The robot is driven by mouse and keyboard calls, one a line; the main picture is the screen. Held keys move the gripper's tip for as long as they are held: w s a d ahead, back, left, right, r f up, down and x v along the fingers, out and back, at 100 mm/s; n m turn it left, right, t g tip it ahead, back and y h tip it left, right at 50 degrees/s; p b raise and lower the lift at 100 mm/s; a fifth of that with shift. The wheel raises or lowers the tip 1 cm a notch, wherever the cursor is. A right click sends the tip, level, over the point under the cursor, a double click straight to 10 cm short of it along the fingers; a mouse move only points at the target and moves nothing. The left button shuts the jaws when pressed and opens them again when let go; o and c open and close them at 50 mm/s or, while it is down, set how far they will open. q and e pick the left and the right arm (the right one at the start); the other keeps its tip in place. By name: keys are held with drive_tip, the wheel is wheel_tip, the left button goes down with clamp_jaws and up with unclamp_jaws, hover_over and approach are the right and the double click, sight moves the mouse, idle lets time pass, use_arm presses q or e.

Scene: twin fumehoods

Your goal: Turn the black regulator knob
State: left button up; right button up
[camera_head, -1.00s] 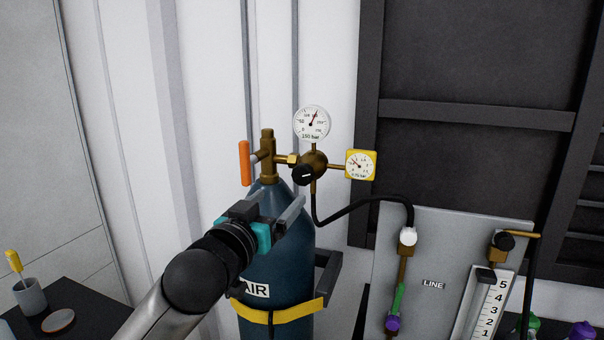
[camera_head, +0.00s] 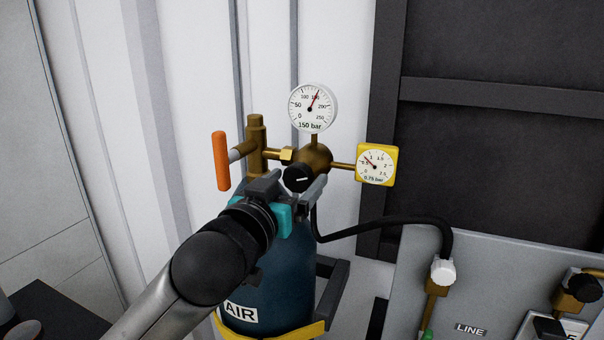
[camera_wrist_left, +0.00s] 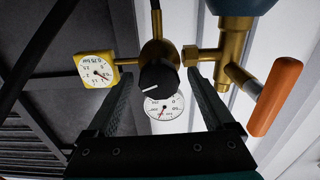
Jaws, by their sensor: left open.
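The black regulator knob (camera_head: 298,178) with a white pointer line sits on the front of the brass regulator (camera_head: 317,158) atop the blue AIR cylinder (camera_head: 275,275). My left gripper (camera_head: 294,184) is open just in front of the knob. In the left wrist view, the knob (camera_wrist_left: 158,80) lies between the two spread fingers (camera_wrist_left: 160,98), toward their tips. I cannot tell whether either finger touches it. The round white gauge (camera_head: 313,108) reads about 150 bar. My right gripper is not in view.
An orange valve handle (camera_head: 221,161) stands left of the regulator. A black hose (camera_head: 390,223) runs right to a white fitting (camera_head: 443,272) on the grey LINE panel (camera_head: 500,262). A yellow strap (camera_head: 314,330) rounds the cylinder. The wall behind is bare.

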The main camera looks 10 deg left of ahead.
use_arm(q)
drive_tip(key=shift+w, duration=0.25)
drive_tip(key=shift+s, duration=0.1)
drive_tip(key=shift+c, duration=0.8)
drive_tip(key=c, duration=1.2)
